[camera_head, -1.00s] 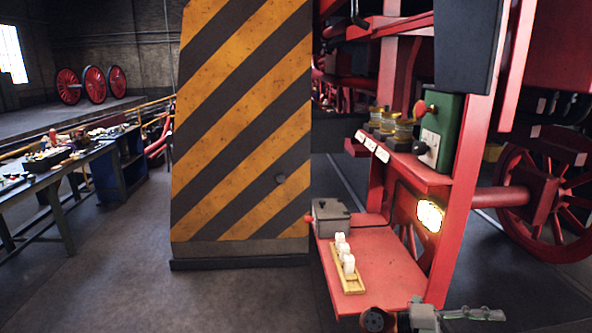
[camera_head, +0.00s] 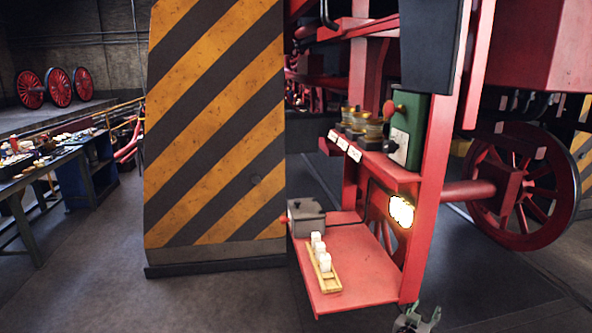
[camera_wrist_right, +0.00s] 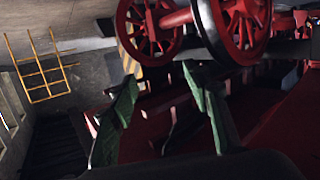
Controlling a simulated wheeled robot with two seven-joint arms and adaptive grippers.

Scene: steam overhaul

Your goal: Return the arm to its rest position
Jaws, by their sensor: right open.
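My right gripper (camera_head: 418,320) shows at the bottom edge of the head view, just beyond the front right corner of the red lower shelf. Only a small part of it is in the picture, and the rest of the arm is out of frame. In the right wrist view its two green fingers (camera_wrist_right: 160,85) are spread apart, with nothing between them. My left gripper is not in view.
The red lower shelf (camera_head: 360,268) holds a yellow tray (camera_head: 327,283) with white pieces and a grey box (camera_head: 306,218). A green box (camera_head: 409,130) and brass-topped jars (camera_head: 370,130) stand on the upper shelf. A striped pillar (camera_head: 215,130) stands left; floor (camera_head: 110,260) is open there.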

